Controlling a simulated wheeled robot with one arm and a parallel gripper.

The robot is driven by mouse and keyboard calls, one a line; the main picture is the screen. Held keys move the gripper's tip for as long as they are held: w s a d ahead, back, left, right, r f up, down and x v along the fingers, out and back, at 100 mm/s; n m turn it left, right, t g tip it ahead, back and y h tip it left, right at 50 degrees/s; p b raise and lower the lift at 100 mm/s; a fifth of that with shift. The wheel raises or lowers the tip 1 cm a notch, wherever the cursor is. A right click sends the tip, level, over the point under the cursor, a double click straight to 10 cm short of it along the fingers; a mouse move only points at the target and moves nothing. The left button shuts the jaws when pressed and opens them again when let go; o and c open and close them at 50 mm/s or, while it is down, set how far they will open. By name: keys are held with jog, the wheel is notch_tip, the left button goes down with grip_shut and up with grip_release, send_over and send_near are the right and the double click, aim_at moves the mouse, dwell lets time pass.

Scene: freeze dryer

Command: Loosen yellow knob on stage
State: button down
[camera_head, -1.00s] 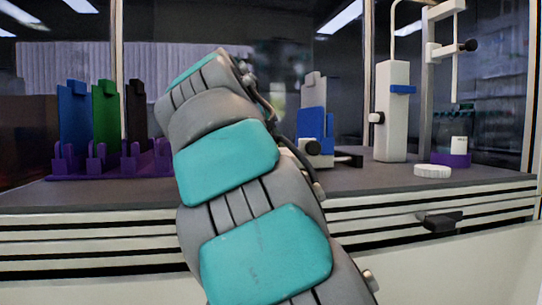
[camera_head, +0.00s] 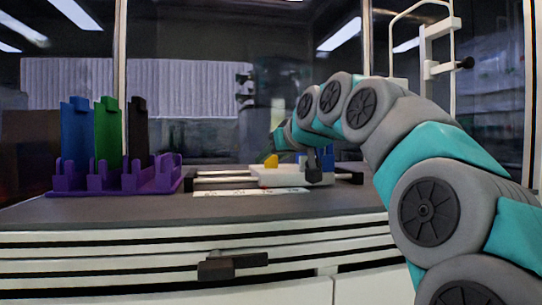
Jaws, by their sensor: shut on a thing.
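The stage (camera_head: 282,177) is a low white block on rails with dark ends, lying on the dark worktop in the middle of the view. The yellow knob (camera_head: 271,160) shows as a small yellow piece at the stage's upper left. My arm reaches in from the right, and my gripper (camera_head: 272,152) is small and far off, right at the yellow knob. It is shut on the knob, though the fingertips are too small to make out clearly. A black knob (camera_head: 314,168) stands on the stage's right part. A blue part (camera_head: 327,160) behind it is partly hidden by my arm.
A purple rack (camera_head: 120,180) holding blue, green and black upright plates stands at the left. A pale printed sheet (camera_head: 250,192) lies before the stage. A white stand (camera_head: 432,50) rises behind my arm. The worktop front is clear.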

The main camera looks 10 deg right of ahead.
jog(key=shift+n+y, duration=0.6)
jog(key=c, duration=0.5)
grip_release()
jog(key=shift+s, duration=0.1)
jog(key=shift+v, duration=3.8)
